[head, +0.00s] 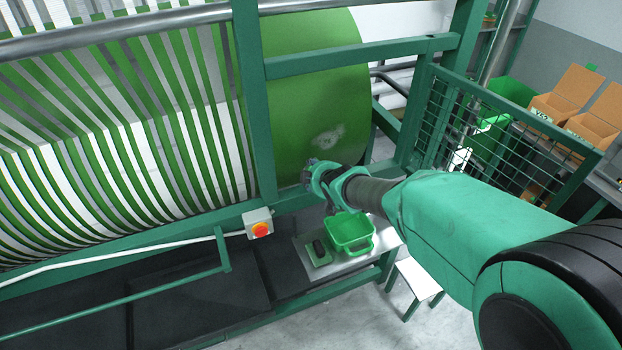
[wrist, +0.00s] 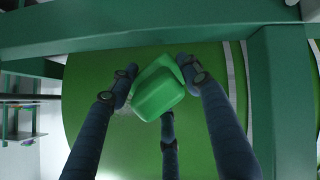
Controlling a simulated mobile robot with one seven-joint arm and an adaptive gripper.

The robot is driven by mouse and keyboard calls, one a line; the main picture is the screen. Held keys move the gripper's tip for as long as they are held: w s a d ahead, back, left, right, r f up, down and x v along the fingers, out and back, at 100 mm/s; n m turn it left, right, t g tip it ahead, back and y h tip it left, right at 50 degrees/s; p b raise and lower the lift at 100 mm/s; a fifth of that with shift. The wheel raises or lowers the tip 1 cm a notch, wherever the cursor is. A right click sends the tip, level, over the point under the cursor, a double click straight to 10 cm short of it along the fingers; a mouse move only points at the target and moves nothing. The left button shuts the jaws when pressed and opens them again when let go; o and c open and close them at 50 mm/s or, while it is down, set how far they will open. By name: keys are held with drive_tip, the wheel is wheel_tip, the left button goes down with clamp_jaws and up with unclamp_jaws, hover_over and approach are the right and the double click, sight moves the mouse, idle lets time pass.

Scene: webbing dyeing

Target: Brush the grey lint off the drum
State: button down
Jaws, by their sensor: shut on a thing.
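The green drum (head: 305,105) fills the upper middle of the head view, behind the green frame. A patch of grey lint (head: 328,140) is on its lower right face. My gripper (head: 316,178) is in front of the drum, below and slightly left of the lint. In the wrist view, its three dark fingers close around a smooth green block (wrist: 158,92), which looks like the back of a brush. The drum (wrist: 85,95) stands behind it. Any bristles are hidden, and I cannot tell whether the block touches the drum.
A metal shelf (head: 375,244) below holds a green tub (head: 350,230) and a small green tray (head: 312,259) with a dark item. A red stop button (head: 260,229) is on the frame's lower rail. Striped webbing is at left; a mesh guard (head: 500,130) is at right.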

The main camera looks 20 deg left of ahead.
drive_tip(key=shift+w+d+f+t+y, duration=0.1)
drive_tip(key=shift+w+d+t+y, duration=0.1)
drive_tip(key=shift+w, duration=0.4)
drive_tip(key=shift+w+d+t+y, duration=0.1)
drive_tip(key=shift+w+y, duration=0.1)
drive_tip(key=shift+w, duration=0.35)
drive_tip(key=shift+w+d+f+b, duration=0.1)
drive_tip(key=shift+w+b, duration=0.2)
drive_tip(key=shift+b, duration=0.05)
drive_tip(key=shift+w+d+f+t+y+b, duration=0.2)
drive_tip(key=shift+w+d+t+y+b, duration=0.1)
drive_tip(key=shift+y, duration=0.4)
drive_tip(key=shift+s+d+r+y, duration=0.1)
drive_tip(key=shift+d+r+y, duration=0.15)
drive_tip(key=shift+y, duration=0.25)
drive_tip(key=shift+s+d+r+n+y+b, duration=0.4)
drive_tip(key=shift+s+r+y+b, duration=0.1)
drive_tip(key=shift+s+y, duration=0.15)
drive_tip(key=shift+w+a, duration=0.2)
drive_tip(key=shift+w+a+p, duration=0.4)
drive_tip(key=shift+w+a, duration=1.55)
drive_tip(key=shift+w+a+b, duration=0.4)
drive_tip(key=shift+w+a, duration=0.35)
drive_tip(key=shift+w+d, duration=0.1)
